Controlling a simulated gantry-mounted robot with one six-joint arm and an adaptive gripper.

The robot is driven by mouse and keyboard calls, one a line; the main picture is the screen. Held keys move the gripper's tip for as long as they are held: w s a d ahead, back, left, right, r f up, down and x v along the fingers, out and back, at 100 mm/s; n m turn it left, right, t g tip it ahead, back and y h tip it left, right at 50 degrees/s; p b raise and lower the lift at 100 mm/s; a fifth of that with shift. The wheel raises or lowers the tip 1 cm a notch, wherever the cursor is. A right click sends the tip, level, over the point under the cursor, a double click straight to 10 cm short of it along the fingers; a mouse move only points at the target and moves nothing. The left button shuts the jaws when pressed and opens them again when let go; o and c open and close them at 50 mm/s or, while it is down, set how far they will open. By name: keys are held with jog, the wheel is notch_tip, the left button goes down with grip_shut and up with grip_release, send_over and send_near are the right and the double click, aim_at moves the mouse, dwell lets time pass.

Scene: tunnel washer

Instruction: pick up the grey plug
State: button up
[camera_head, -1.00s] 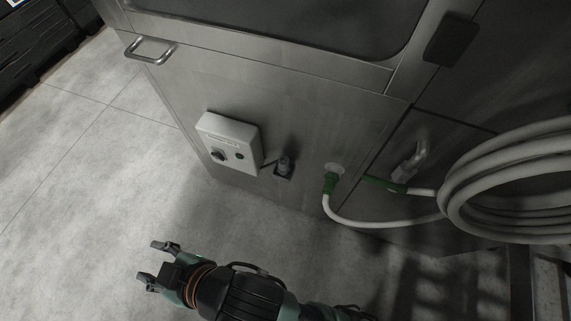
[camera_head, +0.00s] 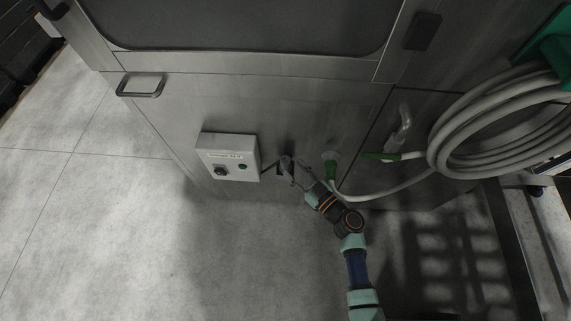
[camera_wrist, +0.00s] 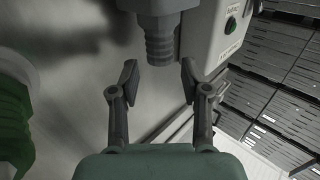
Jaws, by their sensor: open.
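The grey plug (camera_head: 285,165) sits at the dark socket on the lower metal panel, just right of the white control box (camera_head: 230,157). In the wrist view, its ribbed grey end (camera_wrist: 160,42) points toward my gripper (camera_wrist: 159,80). The two fingers are open and stand apart, one on each side of the line of the ribbed end, with a gap to both fingertips. In the head view my gripper (camera_head: 297,172) is right at the plug, reaching from the lower right, and partly covers the socket area.
A green hose connector (camera_head: 331,168) with a pale hose is close to the right of my gripper; green also shows at left in the wrist view (camera_wrist: 15,120). A coiled hose (camera_head: 480,135) hangs farther right. The floor (camera_head: 130,240) at left is clear.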

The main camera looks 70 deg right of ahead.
aim_at(289, 164)
jog(key=x, duration=0.5)
jog(key=shift+w+d+b, duration=0.2)
jog(key=shift+w+b, duration=0.05)
jog(key=shift+b, duration=0.15)
jog(key=shift+s+a+f, duration=0.1)
jog(key=shift+s+a, duration=0.05)
jog(key=shift+c, duration=0.2)
grip_shut()
